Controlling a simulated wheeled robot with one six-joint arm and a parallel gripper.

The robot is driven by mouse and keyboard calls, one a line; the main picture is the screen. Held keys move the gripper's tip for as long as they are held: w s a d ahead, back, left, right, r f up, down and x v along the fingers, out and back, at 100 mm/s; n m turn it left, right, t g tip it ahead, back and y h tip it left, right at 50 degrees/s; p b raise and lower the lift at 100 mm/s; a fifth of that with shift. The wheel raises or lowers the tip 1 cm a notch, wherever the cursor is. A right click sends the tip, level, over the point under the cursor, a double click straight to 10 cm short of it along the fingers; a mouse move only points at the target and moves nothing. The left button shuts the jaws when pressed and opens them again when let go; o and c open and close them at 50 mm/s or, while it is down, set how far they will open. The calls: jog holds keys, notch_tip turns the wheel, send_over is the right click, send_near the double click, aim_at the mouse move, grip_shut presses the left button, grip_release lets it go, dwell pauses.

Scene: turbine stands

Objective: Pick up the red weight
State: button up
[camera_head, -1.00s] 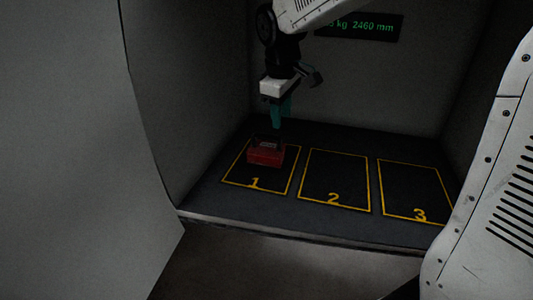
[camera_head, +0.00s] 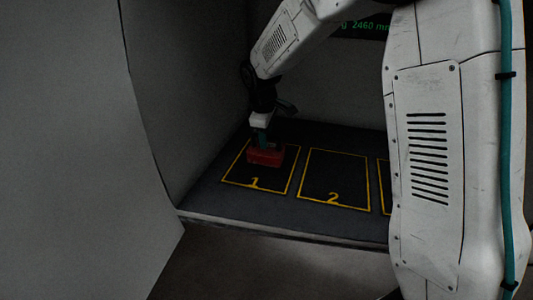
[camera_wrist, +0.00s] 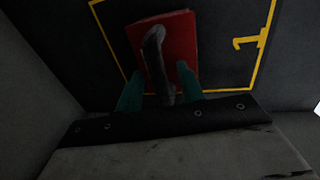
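The red weight (camera_head: 267,157) sits in the yellow square marked 1 on the dark floor of the bay. In the wrist view the red weight (camera_wrist: 178,40) shows a dark curved handle (camera_wrist: 157,62) on its top. My gripper (camera_head: 264,141) is down at the weight, pointing downward. In the wrist view its two teal fingers (camera_wrist: 160,92) stand apart, one on each side of the handle's near end. A gap shows between the fingers and the handle. The fingertips are partly hidden in the head view.
Square 2 (camera_head: 334,180) is empty, and square 3 is mostly hidden behind my arm. A grey wall stands close on the left of the bay (camera_head: 180,110). A display with green text (camera_head: 362,27) is on the back wall, partly covered.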

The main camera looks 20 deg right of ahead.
jog(key=shift+f, duration=0.15)
grip_shut()
jog(key=shift+w+r, duration=0.1)
jog(key=shift+r, duration=0.45)
notch_tip(320, 180, up, 3)
jog(key=shift+f, duration=0.1)
jog(key=s+a+r, duration=0.1)
jog(key=s+a, duration=0.1)
jog(key=s, duration=1.4)
jog(key=shift+r, duration=0.1)
